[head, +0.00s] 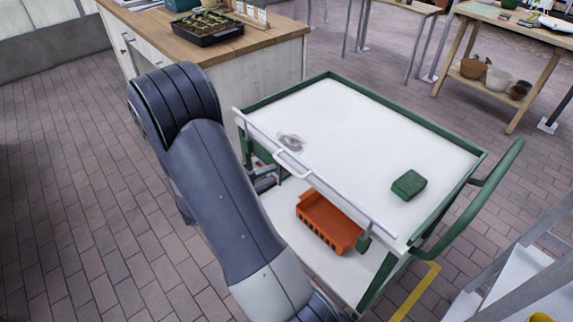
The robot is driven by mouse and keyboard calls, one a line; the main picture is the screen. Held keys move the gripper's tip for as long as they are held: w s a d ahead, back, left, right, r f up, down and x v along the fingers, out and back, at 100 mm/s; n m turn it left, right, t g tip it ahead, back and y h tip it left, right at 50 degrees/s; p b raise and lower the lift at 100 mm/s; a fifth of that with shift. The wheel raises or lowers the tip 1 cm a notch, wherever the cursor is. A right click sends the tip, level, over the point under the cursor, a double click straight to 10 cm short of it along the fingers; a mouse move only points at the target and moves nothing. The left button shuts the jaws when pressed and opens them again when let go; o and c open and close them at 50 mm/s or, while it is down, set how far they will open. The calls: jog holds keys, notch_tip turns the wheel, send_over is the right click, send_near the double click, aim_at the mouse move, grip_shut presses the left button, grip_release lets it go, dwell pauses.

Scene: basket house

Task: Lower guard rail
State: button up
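A green-framed cart (345,78) with a white top stands in front of me. Its white guard rail (335,188) runs along the near long side of the top, level with or slightly above the edge. A small white loop handle (292,172) hangs from the rail left of its middle. The dark end of my gripper (265,180) shows beside the cart's left part, below the rail and close to the handle. My arm hides much of it. Whether it touches the handle, and its finger opening, cannot be made out.
A green block (409,184) lies on the cart top. An orange crate (329,221) stands on the lower shelf. A wooden-topped cabinet (255,60) with a seedling tray (207,28) is behind left. A metal step stand (530,275) is at right. Brick floor is clear at left.

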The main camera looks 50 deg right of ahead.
aim_at(288, 166)
jog(key=x, duration=0.8)
jog(key=shift+p, duration=0.3)
grip_shut()
